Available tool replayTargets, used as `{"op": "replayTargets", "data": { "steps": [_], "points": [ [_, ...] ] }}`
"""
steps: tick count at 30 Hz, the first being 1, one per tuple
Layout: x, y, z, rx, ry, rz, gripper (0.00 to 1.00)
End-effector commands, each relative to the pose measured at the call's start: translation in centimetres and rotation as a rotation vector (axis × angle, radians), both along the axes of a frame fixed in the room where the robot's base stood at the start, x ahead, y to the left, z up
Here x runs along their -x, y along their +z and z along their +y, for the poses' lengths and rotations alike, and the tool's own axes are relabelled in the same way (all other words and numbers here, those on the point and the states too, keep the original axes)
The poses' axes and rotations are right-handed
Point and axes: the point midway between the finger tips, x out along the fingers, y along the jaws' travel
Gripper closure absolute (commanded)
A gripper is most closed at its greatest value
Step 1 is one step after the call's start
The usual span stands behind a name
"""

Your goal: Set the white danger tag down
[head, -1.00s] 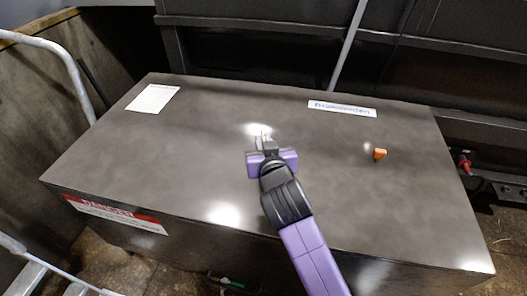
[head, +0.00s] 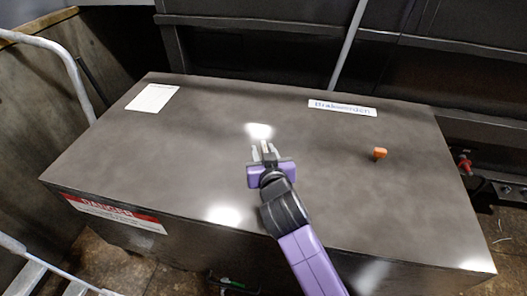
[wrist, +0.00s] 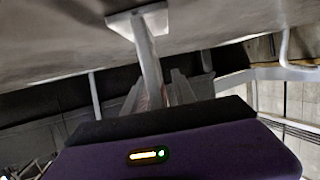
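My gripper (head: 264,152) is over the middle of the dark metal box top, with its two fingers spread apart. A small pale piece, which looks like the white danger tag (head: 265,146), shows between the fingertips. In the wrist view the tag (wrist: 149,58) appears as a narrow pale strip with a flat wider end at the dark surface. The fingers stand on either side of its near end, apparently not clamped on it. Its printing cannot be seen, and a bright glare lies just beyond it.
The box top (head: 190,150) is mostly clear. A white sheet (head: 152,98) lies at the far left, a white lettered label (head: 342,108) at the far right, and a small orange piece (head: 380,153) on the right. A red-and-white danger sign (head: 115,213) is on the box front.

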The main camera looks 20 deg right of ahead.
Motion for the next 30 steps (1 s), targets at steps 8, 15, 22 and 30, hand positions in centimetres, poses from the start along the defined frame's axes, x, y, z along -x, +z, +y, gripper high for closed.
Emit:
{"op": "replayTargets", "data": {
  "steps": [8,15,22,30],
  "points": [
    [0.7,0.4,0.2,0.000,0.001,0.000,0.68],
    [4.9,1.7,1.2,0.001,0.001,-0.001,0.68],
    [8.9,3.0,2.2,0.000,0.001,-0.001,0.68],
    [11.1,3.8,2.6,0.000,-0.001,0.000,0.68]
  ]
}}
